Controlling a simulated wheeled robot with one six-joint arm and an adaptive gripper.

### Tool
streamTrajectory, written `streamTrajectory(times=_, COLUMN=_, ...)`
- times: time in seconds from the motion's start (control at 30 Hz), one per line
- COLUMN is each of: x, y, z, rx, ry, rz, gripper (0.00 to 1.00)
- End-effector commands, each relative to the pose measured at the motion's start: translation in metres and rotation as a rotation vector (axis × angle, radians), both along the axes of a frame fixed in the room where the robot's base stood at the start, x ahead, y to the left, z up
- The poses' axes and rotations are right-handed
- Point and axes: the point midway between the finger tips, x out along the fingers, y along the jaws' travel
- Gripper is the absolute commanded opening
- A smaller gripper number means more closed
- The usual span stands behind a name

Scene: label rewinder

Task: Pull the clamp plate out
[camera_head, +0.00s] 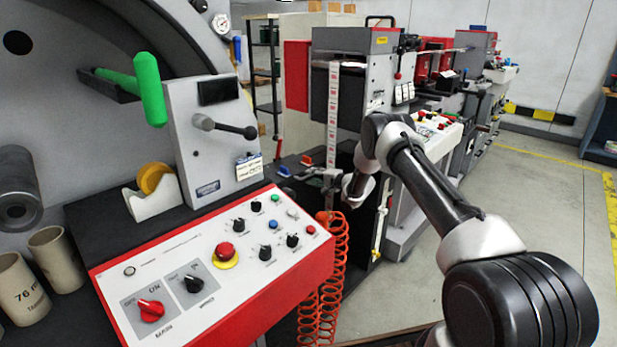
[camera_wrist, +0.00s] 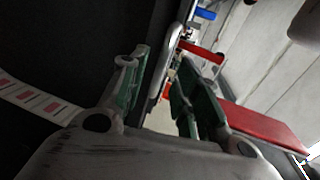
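My gripper (camera_wrist: 160,92) is open in the wrist view, with its two green-padded fingers apart. A narrow grey plate-like part (camera_wrist: 166,72), seen nearly edge-on, runs away just beyond and between the fingertips. It may be the clamp plate, but I cannot be sure, and I see no clear contact with either finger. A red-handled lever (camera_wrist: 203,50) and a blue-handled lever (camera_wrist: 205,14) lie farther on. In the head view my gripper (camera_head: 329,191) is small and dark, beside the label web. The red lever (camera_head: 306,160) and blue lever (camera_head: 281,169) are to its left.
A label strip (camera_head: 333,125) hangs down to my gripper's area and enters the wrist view (camera_wrist: 40,103) from the left. The red-edged control panel (camera_head: 225,255) is at the front left. Orange coiled hoses (camera_head: 332,265) hang below my gripper. Open floor (camera_head: 540,190) lies to the right.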

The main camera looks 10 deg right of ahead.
Motion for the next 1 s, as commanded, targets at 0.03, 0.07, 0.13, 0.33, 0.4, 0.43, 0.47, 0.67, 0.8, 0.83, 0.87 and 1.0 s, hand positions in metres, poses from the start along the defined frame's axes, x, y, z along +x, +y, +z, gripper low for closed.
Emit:
streamTrajectory(times=0.03, x=0.007, y=0.005, z=-0.002, rx=0.000, ry=-0.001, rz=0.001, gripper=0.32)
streamTrajectory(times=0.07, x=0.010, y=0.007, z=-0.004, rx=0.000, ry=0.000, rz=0.000, gripper=0.32)
streamTrajectory(times=0.13, x=0.017, y=0.013, z=-0.005, rx=-0.001, ry=-0.002, rz=0.000, gripper=0.32)
streamTrajectory(times=0.33, x=0.026, y=0.019, z=-0.007, rx=-0.001, ry=-0.001, rz=-0.001, gripper=0.32)
streamTrajectory(times=0.4, x=0.027, y=0.019, z=-0.007, rx=0.000, ry=0.000, rz=-0.001, gripper=0.32)
streamTrajectory(times=0.43, x=0.027, y=0.019, z=-0.007, rx=0.000, ry=0.000, rz=-0.001, gripper=0.32)
streamTrajectory(times=0.47, x=0.027, y=0.019, z=-0.007, rx=0.000, ry=0.000, rz=-0.001, gripper=0.32)
streamTrajectory(times=0.67, x=0.026, y=0.019, z=-0.007, rx=-0.002, ry=0.000, rz=-0.002, gripper=0.10)
streamTrajectory(times=0.8, x=0.026, y=0.019, z=-0.007, rx=-0.002, ry=0.000, rz=-0.002, gripper=0.00)
streamTrajectory(times=0.83, x=0.026, y=0.019, z=-0.007, rx=-0.002, ry=0.000, rz=-0.002, gripper=0.00)
streamTrajectory(times=0.87, x=0.026, y=0.019, z=-0.007, rx=-0.002, ry=0.000, rz=-0.002, gripper=0.00)
streamTrajectory(times=1.0, x=0.026, y=0.018, z=-0.007, rx=-0.001, ry=0.001, rz=-0.002, gripper=0.00)
